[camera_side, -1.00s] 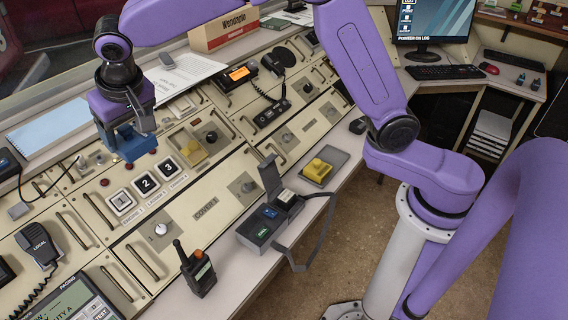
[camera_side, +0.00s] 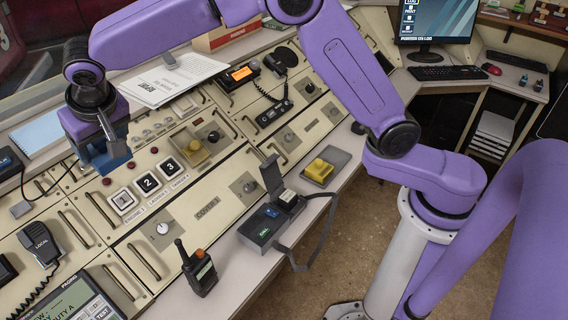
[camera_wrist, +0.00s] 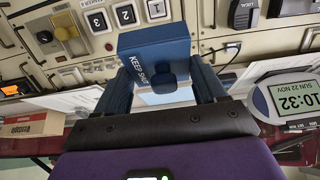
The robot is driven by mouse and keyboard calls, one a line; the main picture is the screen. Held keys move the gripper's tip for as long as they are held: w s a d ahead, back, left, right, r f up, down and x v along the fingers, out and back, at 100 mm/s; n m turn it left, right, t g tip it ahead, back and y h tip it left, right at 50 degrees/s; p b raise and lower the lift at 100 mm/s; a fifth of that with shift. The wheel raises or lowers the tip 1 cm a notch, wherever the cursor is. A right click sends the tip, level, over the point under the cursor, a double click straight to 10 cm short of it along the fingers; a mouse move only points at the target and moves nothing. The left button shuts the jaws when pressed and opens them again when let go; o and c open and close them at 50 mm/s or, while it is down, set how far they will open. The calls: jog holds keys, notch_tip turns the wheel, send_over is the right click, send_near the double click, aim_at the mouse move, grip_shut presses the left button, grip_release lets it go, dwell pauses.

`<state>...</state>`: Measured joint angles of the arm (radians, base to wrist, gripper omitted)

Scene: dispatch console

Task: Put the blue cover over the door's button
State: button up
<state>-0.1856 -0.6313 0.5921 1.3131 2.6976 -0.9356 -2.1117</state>
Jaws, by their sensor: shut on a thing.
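The blue cover (camera_side: 115,158) is a box-like piece held in my gripper (camera_side: 102,150) above the left part of the console. In the wrist view the cover (camera_wrist: 155,45) shows a face lettered "KEEP", the rest partly hidden, and a rounded knob between the two blue fingers of my gripper (camera_wrist: 161,72). My gripper is shut on it. Small red buttons show near it, one below the cover (camera_side: 107,181) and one to its right (camera_side: 154,150). I cannot tell which button is the door's; the cover and gripper hide part of the panel.
Numbered switches 1, 2 and 3 (camera_side: 148,183) lie right of the cover. A corded microphone (camera_side: 40,243) and a radio (camera_side: 199,269) stand nearer the front.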

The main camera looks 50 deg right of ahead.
jog(key=shift+t, duration=2.7)
jog(key=shift+f, duration=0.15)
send_near(118, 194)
jog(key=shift+w+f, duration=0.15)
jog(key=shift+w, duration=1)
jog(key=shift+f, duration=0.15)
jog(key=shift+w+f, duration=0.75)
jog(key=shift+f, duration=0.3)
